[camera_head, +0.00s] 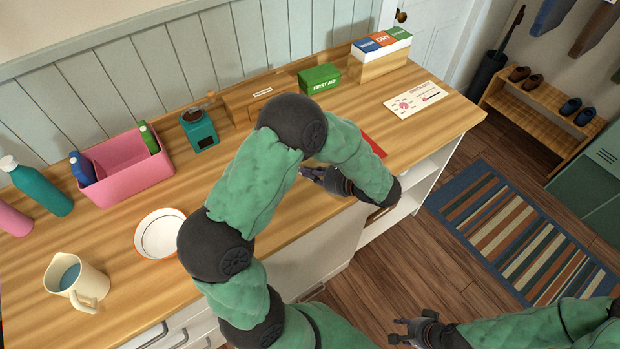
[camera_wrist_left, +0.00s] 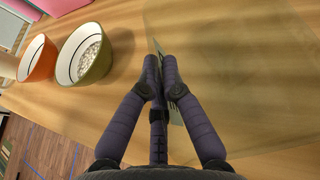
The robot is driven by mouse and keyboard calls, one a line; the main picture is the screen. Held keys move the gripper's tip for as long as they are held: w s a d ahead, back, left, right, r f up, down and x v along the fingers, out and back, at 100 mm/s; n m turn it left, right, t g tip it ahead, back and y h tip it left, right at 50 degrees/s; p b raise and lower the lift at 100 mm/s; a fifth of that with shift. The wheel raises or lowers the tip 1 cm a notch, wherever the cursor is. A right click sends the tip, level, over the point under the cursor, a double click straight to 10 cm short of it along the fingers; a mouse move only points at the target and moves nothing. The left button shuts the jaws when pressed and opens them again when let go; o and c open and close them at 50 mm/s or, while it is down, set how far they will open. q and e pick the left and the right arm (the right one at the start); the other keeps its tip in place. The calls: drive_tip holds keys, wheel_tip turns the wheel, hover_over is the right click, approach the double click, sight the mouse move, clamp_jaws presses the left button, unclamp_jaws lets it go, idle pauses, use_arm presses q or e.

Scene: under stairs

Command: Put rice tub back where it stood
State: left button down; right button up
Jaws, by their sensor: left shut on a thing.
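My left gripper (camera_head: 312,173) is low over the counter's front edge, partly behind my own arm. In the left wrist view my left gripper (camera_wrist_left: 161,75) has its fingers closed together on a thin, greyish edge. A faint see-through shape spreads right from there; it looks like the clear rice tub (camera_wrist_left: 225,65), but its outline is hard to tell. A green bowl with white grains (camera_wrist_left: 88,58) stands left of the fingers, apart from them. In the head view my arm hides the tub and this bowl. My right gripper (camera_head: 408,331) is open and empty over the floor.
A white bowl with an orange rim (camera_head: 160,233), a jug (camera_head: 78,283) and a pink bin (camera_head: 128,168) stand left on the counter. A green first aid box (camera_head: 320,78) and a card (camera_head: 415,99) are further right. A red flat thing (camera_head: 374,146) lies beside my arm.

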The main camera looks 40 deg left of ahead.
use_arm(q)
drive_tip(key=shift+f, duration=1.25)
drive_tip(key=shift+f+b, duration=0.15)
drive_tip(key=shift+b, duration=0.15)
drive_tip(key=c, duration=1.4)
unclamp_jaws()
drive_tip(key=shift+d+r, duration=0.15)
drive_tip(key=shift+r, duration=0.1)
drive_tip(key=p+v, duration=0.2)
drive_tip(key=v, duration=0.9)
drive_tip(key=shift+d+r, duration=0.1)
drive_tip(key=shift+d, duration=0.3)
